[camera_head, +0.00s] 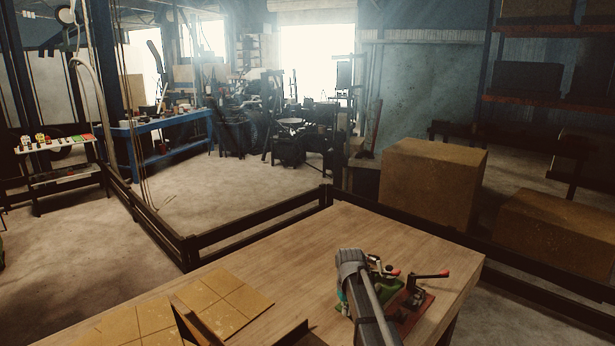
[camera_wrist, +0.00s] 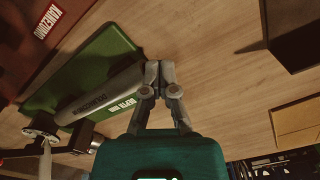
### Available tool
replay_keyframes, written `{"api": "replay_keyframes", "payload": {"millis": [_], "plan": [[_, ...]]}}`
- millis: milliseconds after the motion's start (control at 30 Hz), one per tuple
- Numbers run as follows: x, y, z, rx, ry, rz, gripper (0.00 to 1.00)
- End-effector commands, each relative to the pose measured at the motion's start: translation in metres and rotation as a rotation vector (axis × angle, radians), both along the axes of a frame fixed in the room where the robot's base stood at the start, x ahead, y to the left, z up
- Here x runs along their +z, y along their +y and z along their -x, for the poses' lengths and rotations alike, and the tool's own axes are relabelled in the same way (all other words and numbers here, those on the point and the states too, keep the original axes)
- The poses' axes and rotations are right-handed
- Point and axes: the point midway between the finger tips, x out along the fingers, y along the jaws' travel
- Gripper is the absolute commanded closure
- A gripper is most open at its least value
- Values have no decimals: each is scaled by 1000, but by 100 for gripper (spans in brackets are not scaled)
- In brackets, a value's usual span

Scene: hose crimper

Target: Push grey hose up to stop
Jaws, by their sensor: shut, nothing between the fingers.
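The grey hose (camera_wrist: 100,93) lies along a green block (camera_wrist: 99,66) in the wrist view, with dark lettering on its side. Its near end is right beside my gripper (camera_wrist: 159,68), which is shut and empty. The fingertips look to be against or just off that end; I cannot tell whether they touch. The hose's other end runs toward a metal clamp (camera_wrist: 45,128) at the lower left. The stop cannot be made out. In the head view the green block (camera_head: 398,288) shows partly behind my arm, which hides the hose and my fingertips.
A red plate (camera_wrist: 38,28) lies beside the green block. In the head view, red-tipped clamp handles (camera_head: 444,273) rise from the fixture on the wooden table (camera_head: 300,262). Cardboard sheets (camera_head: 215,300) lie at the left. Bare tabletop lies between them and the fixture.

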Motion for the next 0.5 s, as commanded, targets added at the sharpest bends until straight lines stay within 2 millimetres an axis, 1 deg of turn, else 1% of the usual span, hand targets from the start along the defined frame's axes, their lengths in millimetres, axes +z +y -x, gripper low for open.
{"api": "replay_keyframes", "payload": {"millis": [500], "plan": [[0, -8, -9, -1, 0, 1, 100]]}}
